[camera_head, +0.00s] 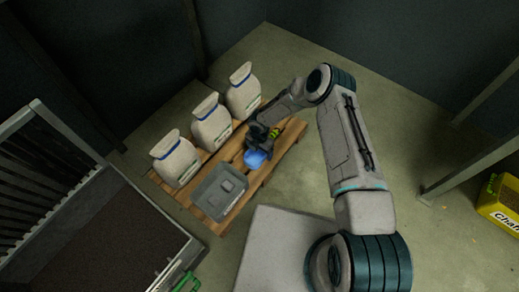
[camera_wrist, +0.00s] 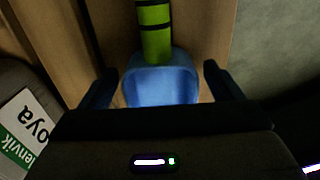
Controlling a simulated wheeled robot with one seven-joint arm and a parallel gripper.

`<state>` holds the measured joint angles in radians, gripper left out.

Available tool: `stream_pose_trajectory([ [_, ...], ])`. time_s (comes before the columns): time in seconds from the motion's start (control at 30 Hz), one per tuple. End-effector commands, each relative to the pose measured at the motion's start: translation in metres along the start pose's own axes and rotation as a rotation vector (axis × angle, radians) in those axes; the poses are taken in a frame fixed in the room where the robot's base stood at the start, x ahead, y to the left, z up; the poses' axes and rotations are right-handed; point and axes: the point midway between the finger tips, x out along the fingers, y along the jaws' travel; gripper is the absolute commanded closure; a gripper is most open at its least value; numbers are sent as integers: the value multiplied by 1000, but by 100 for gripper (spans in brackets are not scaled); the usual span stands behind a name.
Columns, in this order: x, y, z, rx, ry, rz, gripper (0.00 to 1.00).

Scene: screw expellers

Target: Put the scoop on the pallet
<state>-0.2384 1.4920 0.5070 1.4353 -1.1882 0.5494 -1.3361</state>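The scoop has a blue bowl (camera_head: 256,158) and a green handle with black bands. In the head view it is at the right part of the wooden pallet (camera_head: 276,151), partly hidden by my gripper (camera_head: 262,141). In the wrist view the blue bowl (camera_wrist: 160,84) appears between my gripper's two fingers (camera_wrist: 158,70), with a gap on each side. The green handle (camera_wrist: 155,30) points away from my gripper, over the planks. The scoop looks to be lying on the pallet. My gripper is open and pointing down close above it.
Several white sacks (camera_head: 211,124) stand along the pallet's back side. A grey lidded box (camera_head: 220,190) sits at its front. A slatted metal machine (camera_head: 110,235) is at left. The floor right of the pallet is clear.

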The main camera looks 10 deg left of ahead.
Motion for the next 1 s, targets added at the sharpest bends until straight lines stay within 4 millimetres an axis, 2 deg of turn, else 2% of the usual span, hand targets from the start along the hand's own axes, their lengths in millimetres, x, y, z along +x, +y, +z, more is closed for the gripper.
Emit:
stream_pose_trajectory([
  [0.4, -7, 0, 0, 0, 0, 0, 10],
  [0.8, -91, 1, 1, -1, -2, 2, 10],
  [1.0, -117, 0, 1, -1, 0, 0, 10],
])
